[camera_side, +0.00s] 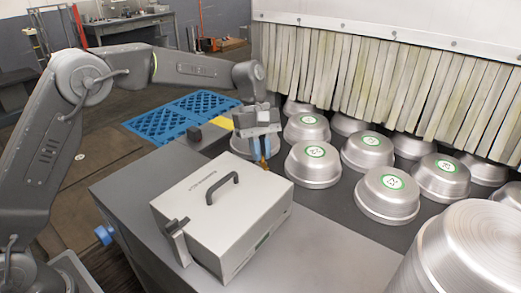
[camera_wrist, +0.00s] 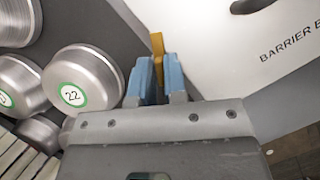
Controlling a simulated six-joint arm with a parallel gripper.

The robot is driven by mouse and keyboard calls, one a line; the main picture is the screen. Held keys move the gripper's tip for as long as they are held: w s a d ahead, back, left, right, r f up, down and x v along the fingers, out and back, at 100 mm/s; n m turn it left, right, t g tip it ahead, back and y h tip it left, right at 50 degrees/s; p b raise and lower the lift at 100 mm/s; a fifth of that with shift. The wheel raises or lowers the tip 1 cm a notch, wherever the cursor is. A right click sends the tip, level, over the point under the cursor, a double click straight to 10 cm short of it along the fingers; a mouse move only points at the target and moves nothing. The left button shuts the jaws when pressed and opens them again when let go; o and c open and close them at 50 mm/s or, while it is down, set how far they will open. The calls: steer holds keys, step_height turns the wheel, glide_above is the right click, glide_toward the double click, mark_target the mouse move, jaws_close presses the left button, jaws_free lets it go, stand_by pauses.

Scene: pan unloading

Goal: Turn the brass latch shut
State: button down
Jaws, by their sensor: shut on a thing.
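The brass latch (camera_wrist: 157,44) shows as a narrow yellow-brown bar between the blue fingertips of my gripper (camera_wrist: 159,70) in the wrist view. The gripper is shut on it. In the side view my gripper (camera_side: 262,155) points down at the far side of a pale box, with a sliver of brass between its fingers. The pale box (camera_side: 190,205) has a dark handle on top and also shows at the upper right of the wrist view (camera_wrist: 215,45), with the lettering "BARRIER B". How far the latch is turned is hidden.
Several metal pans (camera_side: 385,205) with green-ringed labels stand to the right of my gripper; one numbered 22 (camera_wrist: 90,70) is close by in the wrist view. A strip curtain (camera_side: 370,75) hangs behind them. A large metal drum-like piece (camera_side: 470,255) is at front right.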

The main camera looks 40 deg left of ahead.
steer(key=m+y, duration=0.1)
steer(key=m, duration=0.2)
steer(key=m+g+y, duration=0.1)
steer(key=m, duration=0.2)
steer(key=shift+w+g, duration=0.1)
steer(key=shift+g, duration=0.2)
steer(key=m+y, duration=0.1)
steer(key=m, duration=0.1)
steer(key=m+y, duration=0.1)
steer(key=m, duration=0.2)
steer(key=shift+d+m, duration=0.1)
steer(key=shift+m, duration=0.2)
steer(key=shift+r, duration=0.1)
steer(key=c, duration=1.2)
jaws_free()
steer(key=shift+c, duration=0.2)
step_height(320, 180, up, 4)
steer(key=shift+f, duration=0.15)
steer(key=s+a+r, duration=0.3)
steer(key=a+r, duration=0.4)
steer(key=a, duration=0.4)
steer(key=shift+a, duration=0.15)
